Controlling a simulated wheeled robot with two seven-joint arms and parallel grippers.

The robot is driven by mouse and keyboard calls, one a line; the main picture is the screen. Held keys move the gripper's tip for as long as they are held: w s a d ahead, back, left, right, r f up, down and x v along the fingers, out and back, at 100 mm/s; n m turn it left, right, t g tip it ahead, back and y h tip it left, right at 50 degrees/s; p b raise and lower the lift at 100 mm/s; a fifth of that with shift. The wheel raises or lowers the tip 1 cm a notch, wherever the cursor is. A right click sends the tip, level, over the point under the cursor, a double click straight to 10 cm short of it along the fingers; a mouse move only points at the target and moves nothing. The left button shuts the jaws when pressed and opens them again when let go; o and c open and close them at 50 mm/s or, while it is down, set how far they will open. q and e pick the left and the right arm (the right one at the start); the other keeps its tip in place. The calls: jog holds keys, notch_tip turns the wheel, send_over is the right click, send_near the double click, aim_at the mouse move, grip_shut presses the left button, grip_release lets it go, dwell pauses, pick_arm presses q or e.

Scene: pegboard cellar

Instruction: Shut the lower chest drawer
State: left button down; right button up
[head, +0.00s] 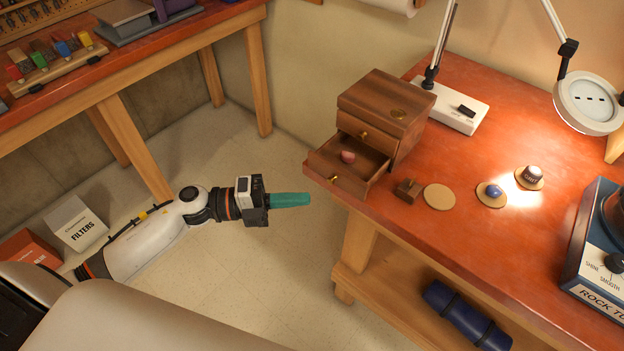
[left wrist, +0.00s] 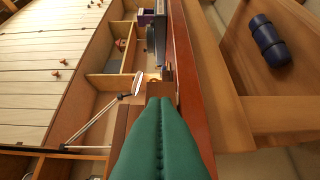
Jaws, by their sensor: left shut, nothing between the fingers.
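The small wooden chest (head: 385,108) stands at the left end of the red-brown worktop. Its lower drawer (head: 335,180) is pulled out toward the lower left, with a small brass knob on its front and a pink stone (head: 348,157) inside. The upper drawer (head: 366,132) looks shut. My left gripper (head: 307,199) has teal fingers, shut and empty. It is off the table's left edge, left of and slightly below the drawer front in the head view, apart from it. The shut fingers (left wrist: 160,103) also fill the lower middle of the left wrist view. My right gripper is not in view.
A white lamp base (head: 455,105) stands behind. A blue roll (head: 466,315) lies on the lower shelf. The floor around my left gripper is clear.

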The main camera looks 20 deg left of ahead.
aim_at(320, 168)
pick_arm(q)
jog(key=w, duration=0.1)
jog(key=w+d, duration=0.1)
jog(key=w+d+p, duration=0.1)
jog(key=w, duration=0.1)
dwell(0.3)
jog(key=w, duration=0.2)
jog(key=w+d+b, duration=0.1)
jog(key=w, duration=0.1)
jog(key=w+d+b, duration=0.1)
jog(key=w, duration=0.1)
jog(key=shift+w+d, duration=0.2)
jog(key=shift+w, duration=0.15)
jog(key=shift+s+a+f, duration=0.1)
jog(key=shift+s, duration=0.05)
